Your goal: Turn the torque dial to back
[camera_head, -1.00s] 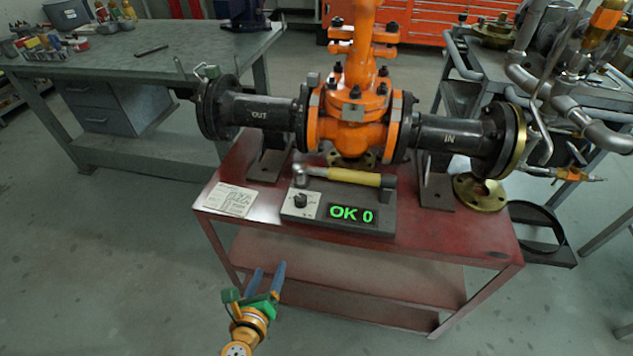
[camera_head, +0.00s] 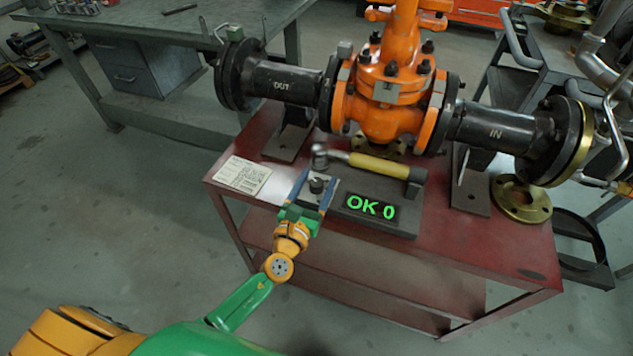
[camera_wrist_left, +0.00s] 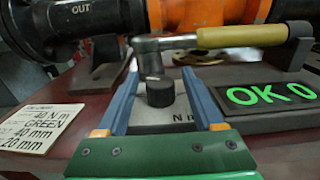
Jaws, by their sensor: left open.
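The torque dial is a small black knob (camera_head: 317,185) on a light plate at the left end of a dark grey base (camera_head: 404,222). It also shows in the left wrist view (camera_wrist_left: 160,93), between the two blue fingers. My left gripper (camera_head: 315,184) is open, with one finger on either side of the dial. Whether the fingers touch the dial I cannot tell. A green "OK 0" display (camera_head: 371,207) sits on the base to the right of the dial. My right gripper is not in view.
A yellow-handled wrench (camera_head: 378,164) lies along the back of the base, its head just behind the dial. The orange valve (camera_head: 390,95) with black pipes stands behind. A printed card (camera_head: 243,176) lies left on the red table (camera_head: 500,262).

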